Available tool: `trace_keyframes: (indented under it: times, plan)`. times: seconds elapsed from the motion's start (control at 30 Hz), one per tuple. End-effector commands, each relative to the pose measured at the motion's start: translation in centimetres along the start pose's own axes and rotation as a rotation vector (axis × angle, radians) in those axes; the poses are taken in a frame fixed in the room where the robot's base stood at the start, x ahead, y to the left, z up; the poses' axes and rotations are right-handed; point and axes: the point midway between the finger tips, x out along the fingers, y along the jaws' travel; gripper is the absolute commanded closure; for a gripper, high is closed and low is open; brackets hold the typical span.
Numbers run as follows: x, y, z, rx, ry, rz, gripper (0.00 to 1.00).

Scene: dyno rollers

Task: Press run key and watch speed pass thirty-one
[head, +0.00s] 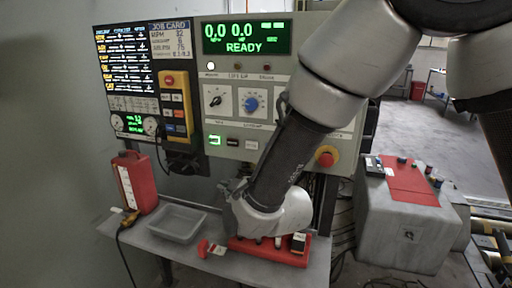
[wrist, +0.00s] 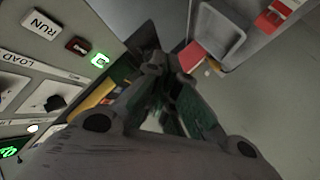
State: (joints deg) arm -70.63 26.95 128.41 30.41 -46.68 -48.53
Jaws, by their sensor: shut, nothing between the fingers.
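The run key, a pale key lettered RUN (wrist: 45,25), sits on the control panel in the wrist view. In the head view it seems to be the pale key (head: 251,143) beside my arm. A dark red key (wrist: 77,45) and a green-lit key (wrist: 100,60) sit in the same row. The panel display (head: 246,38) reads 0.0, 0.0 and READY. My gripper (wrist: 157,66) is shut and empty, its tips apart from the run key in the wrist view. In the head view my arm's wrist hides most of it.
A job card screen (head: 171,40) shows MPM 32. A red emergency knob (head: 327,157) is right of my arm. A grey tray (head: 170,222), a red case (head: 134,182) and a red rack (head: 270,252) occupy the shelf below.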

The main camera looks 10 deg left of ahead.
Motion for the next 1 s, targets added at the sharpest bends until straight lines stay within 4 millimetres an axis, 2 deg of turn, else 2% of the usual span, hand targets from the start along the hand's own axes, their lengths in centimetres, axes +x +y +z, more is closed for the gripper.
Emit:
trace_keyframes:
  times: [0.1,0.2,0.3,0.77,1.0]
  plan:
    - [-0.3,3.3,-2.4,-0.073,0.088,0.142,1.00]
    - [-0.8,5.1,-3.6,-0.134,0.130,0.229,1.00]
    - [-1.2,6.1,-4.3,-0.184,0.153,0.277,1.00]
    - [-1.1,6.3,-4.3,-0.211,0.151,0.281,1.00]
    - [0.3,8.2,-3.6,-0.210,0.149,0.283,1.00]
